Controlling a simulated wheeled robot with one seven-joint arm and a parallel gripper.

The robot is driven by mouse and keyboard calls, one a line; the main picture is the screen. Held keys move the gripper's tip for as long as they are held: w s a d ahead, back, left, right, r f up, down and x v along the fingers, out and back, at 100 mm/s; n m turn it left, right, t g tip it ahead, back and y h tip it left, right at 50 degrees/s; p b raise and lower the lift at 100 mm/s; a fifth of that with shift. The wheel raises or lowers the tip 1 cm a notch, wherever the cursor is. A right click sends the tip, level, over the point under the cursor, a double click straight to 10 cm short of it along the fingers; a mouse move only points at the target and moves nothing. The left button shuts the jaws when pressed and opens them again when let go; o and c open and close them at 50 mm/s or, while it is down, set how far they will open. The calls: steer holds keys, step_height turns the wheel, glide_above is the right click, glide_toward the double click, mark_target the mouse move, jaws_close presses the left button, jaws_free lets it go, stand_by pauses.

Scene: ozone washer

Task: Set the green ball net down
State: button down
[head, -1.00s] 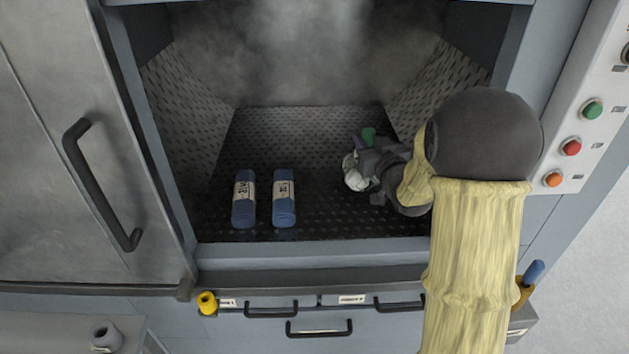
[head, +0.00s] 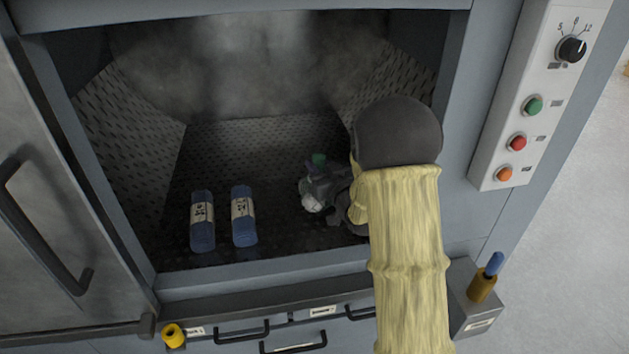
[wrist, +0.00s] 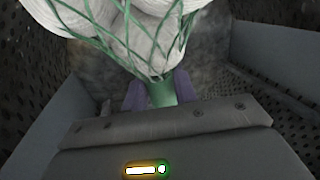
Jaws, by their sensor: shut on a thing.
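The green ball net (wrist: 160,60) fills the top of the wrist view. It is green mesh around large white balls, gathered into a solid green neck. The purple fingers of my gripper (wrist: 160,94) are shut on this neck. Steam and my own arm hide much there. I cannot tell whether the net touches the floor.
Two blue labelled cylinders, one left (head: 202,221) and one right (head: 243,215), stand or lie on the dark chamber floor (head: 275,237) left of my gripper. Perforated walls (head: 130,130) slope in at the sides. The door (head: 50,240) is at the left, the control panel (head: 530,100) at the right.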

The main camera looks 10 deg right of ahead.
steer(key=shift+f, duration=0.1)
steer(key=shift+s+f, duration=0.1)
steer(key=shift+f, duration=1.95)
steer(key=shift+f, duration=0.15)
steer(key=c, duration=1.1)
jaws_free()
steer(key=shift+r+p, duration=0.2)
steer(key=shift+p, duration=0.1)
steer(key=shift+s+d+f, duration=0.1)
steer(key=shift+s+d, duration=0.05)
steer(key=shift+s, duration=0.05)
steer(key=b+v, duration=0.3)
steer(key=v, duration=0.8)
steer(key=shift+s, duration=0.3)
